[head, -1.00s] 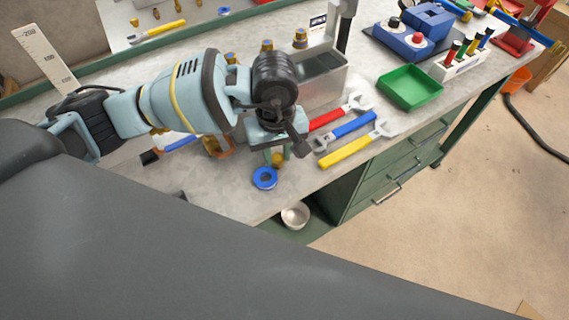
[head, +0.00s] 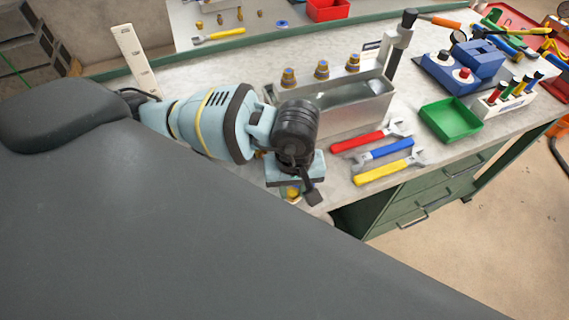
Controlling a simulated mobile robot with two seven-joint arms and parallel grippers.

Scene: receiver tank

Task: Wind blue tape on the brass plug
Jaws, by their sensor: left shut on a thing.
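My left gripper (head: 296,182) is at the near edge of the bench, pointing down. Its fingers are mostly hidden by the wrist. A small brass piece (head: 292,192), which looks like the brass plug, shows at the fingers, and the gripper is shut on it. Three other brass fittings stand along the back of the grey metal tank: a left one (head: 289,78), a middle one (head: 322,69) and a right one (head: 352,62). My right gripper is not in view.
Red (head: 360,140), blue (head: 385,154) and yellow (head: 385,174) wrenches lie right of the gripper. Beyond are the grey tank (head: 345,110), a green tray (head: 450,119) and a blue block with knobs (head: 463,65). A dark part of my body covers the lower left.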

